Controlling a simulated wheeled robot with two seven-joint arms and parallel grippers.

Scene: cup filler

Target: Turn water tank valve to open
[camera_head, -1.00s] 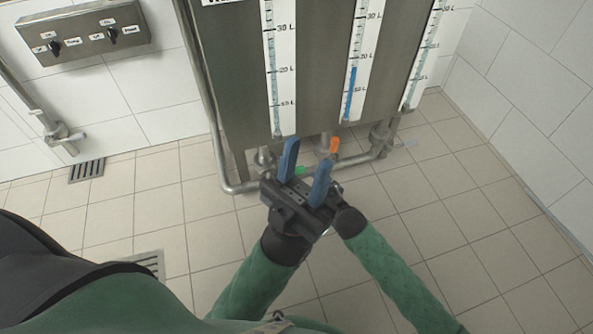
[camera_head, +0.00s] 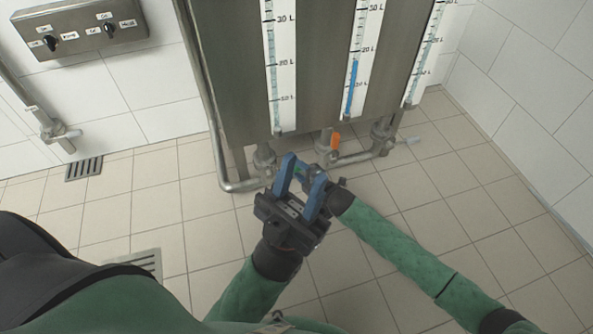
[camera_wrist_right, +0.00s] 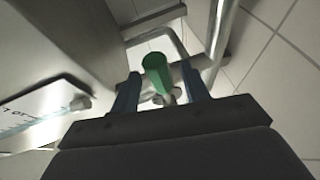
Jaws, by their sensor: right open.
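A green valve handle (camera_wrist_right: 157,72) shows in the right wrist view, on the pipework below the steel tank (camera_head: 308,60). My right gripper (camera_wrist_right: 161,76) is open, with one blue finger on each side of the green handle; I cannot tell whether they touch it. In the head view the left gripper (camera_head: 301,170) is open in front of the right gripper and hides most of it and of the green handle. An orange valve handle (camera_head: 335,141) sits on the pipe to the right.
The tank has several level gauges (camera_head: 361,50); the middle one shows blue. A pipe (camera_head: 222,165) runs down the tank's left side. A switch box (camera_head: 80,32) is on the left wall. The tiled floor (camera_head: 420,215) is clear.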

